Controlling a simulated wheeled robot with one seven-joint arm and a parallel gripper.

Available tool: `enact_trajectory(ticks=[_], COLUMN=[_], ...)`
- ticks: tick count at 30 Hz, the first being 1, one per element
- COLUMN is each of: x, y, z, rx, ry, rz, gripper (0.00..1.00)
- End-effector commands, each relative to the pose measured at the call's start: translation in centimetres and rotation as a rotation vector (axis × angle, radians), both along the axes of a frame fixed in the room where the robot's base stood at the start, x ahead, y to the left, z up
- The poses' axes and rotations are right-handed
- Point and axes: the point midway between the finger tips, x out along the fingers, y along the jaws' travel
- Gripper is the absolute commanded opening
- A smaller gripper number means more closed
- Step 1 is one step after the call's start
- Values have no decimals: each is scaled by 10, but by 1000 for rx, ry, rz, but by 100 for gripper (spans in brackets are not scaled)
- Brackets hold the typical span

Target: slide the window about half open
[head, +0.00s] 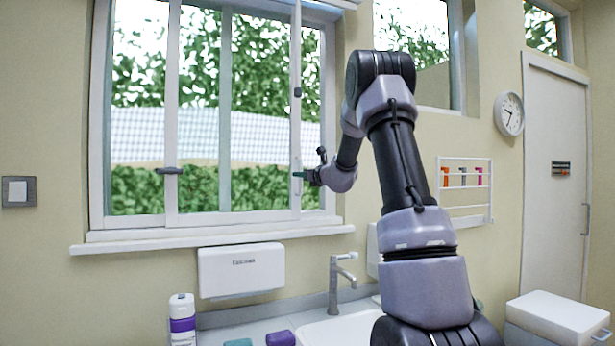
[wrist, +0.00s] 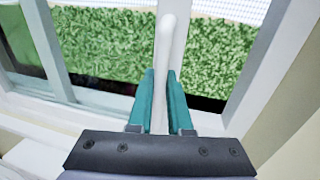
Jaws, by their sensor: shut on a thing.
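The window (head: 228,110) has a white frame, several upright rails and greenery behind the glass. A dark latch (head: 168,170) sits on a rail at its left. My gripper (head: 300,174) is at a white upright rail on the window's right side. In the wrist view, my gripper (wrist: 160,100) has its teal fingers closed on both sides of a white upright bar (wrist: 165,45) with a rounded top.
A white sill (head: 205,236) runs below the window. Under it are a white wall dispenser (head: 240,270), a grey tap (head: 338,283) and a sink (head: 340,328). A white-and-purple bottle (head: 182,318) stands at the left. The wall with a small rack (head: 466,190) is to the right.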

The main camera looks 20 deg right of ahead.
Motion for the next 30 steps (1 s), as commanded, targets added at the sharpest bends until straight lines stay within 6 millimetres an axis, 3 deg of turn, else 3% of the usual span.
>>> enact_trajectory(ticks=[10,11,12,23,30], x=[0,0,0,-4,-42], y=[1,1,1,0,-10], z=[-1,-1,-1,0,1], rx=[0,0,0,0,0], ry=[2,2,2,0,0], rz=[-1,-1,-1,-2,-4], gripper=[0,21,30,30,30])
